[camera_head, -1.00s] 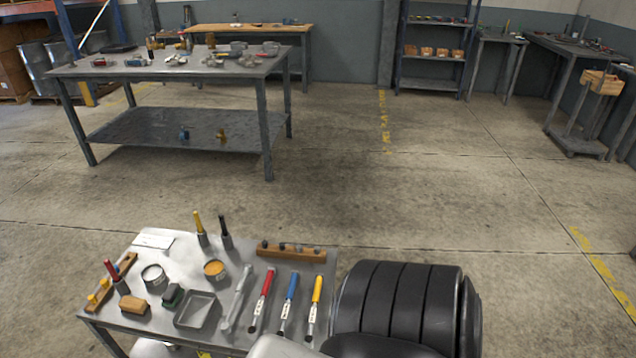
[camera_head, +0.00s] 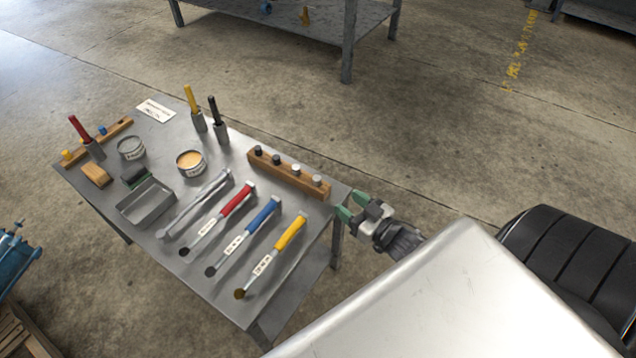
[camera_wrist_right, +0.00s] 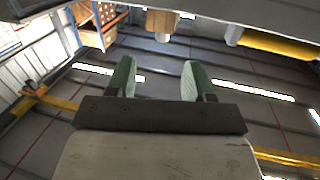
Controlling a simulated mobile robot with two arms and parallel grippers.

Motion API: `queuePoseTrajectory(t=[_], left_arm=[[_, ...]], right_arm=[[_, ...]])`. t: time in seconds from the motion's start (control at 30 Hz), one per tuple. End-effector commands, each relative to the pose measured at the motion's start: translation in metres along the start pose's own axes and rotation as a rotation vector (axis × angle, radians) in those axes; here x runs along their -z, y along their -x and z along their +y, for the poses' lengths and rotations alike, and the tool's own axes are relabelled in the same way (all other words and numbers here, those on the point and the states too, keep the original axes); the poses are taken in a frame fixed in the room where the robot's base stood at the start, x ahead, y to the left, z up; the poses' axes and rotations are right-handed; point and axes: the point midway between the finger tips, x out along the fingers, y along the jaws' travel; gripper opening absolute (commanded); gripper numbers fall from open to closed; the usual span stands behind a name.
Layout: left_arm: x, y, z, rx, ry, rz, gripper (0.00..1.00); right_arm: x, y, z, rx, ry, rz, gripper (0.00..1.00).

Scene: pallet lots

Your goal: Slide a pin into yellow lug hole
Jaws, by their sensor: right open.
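A yellow-handled piece (camera_head: 290,232) with a white label and a dark round end lies at the right of a row on the grey metal table. A wooden block (camera_head: 290,175) with several upright dark and pale pins stands behind that row. My right gripper (camera_head: 352,207) is open and empty just off the table's right edge, near the block's right end. In the right wrist view its green fingers are apart, with nothing between them. The wooden block (camera_wrist_right: 162,22) and a yellow part (camera_wrist_right: 275,43) show at the top there. My left gripper is not in view.
Blue (camera_head: 264,215), red (camera_head: 236,198) and grey (camera_head: 205,192) pieces lie beside the yellow one. Cans, a grey tray (camera_head: 146,204), upright markers and a smaller peg block (camera_head: 118,127) fill the table's left half. Open floor lies to the right.

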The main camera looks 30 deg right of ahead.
Motion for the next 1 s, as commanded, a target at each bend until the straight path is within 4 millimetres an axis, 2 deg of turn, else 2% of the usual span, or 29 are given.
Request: queuePoseTrajectory(t=[0.17, 0.33, 0.57, 0.8, 1.0], left_arm=[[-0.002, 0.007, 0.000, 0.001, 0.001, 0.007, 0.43], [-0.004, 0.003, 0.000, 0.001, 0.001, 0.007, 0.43], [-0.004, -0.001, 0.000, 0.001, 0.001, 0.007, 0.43], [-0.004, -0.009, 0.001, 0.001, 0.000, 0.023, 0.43], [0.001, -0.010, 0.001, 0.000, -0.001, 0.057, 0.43]], right_arm=[[0.010, -0.016, -0.001, 0.020, 0.004, 0.040, 0.52], [0.011, -0.043, -0.002, 0.019, 0.003, 0.040, 0.52], [0.011, -0.061, -0.002, 0.019, 0.003, 0.036, 0.52], [0.012, -0.098, -0.003, 0.018, 0.003, 0.037, 0.52], [0.012, -0.111, -0.003, 0.018, 0.003, 0.033, 0.52]])
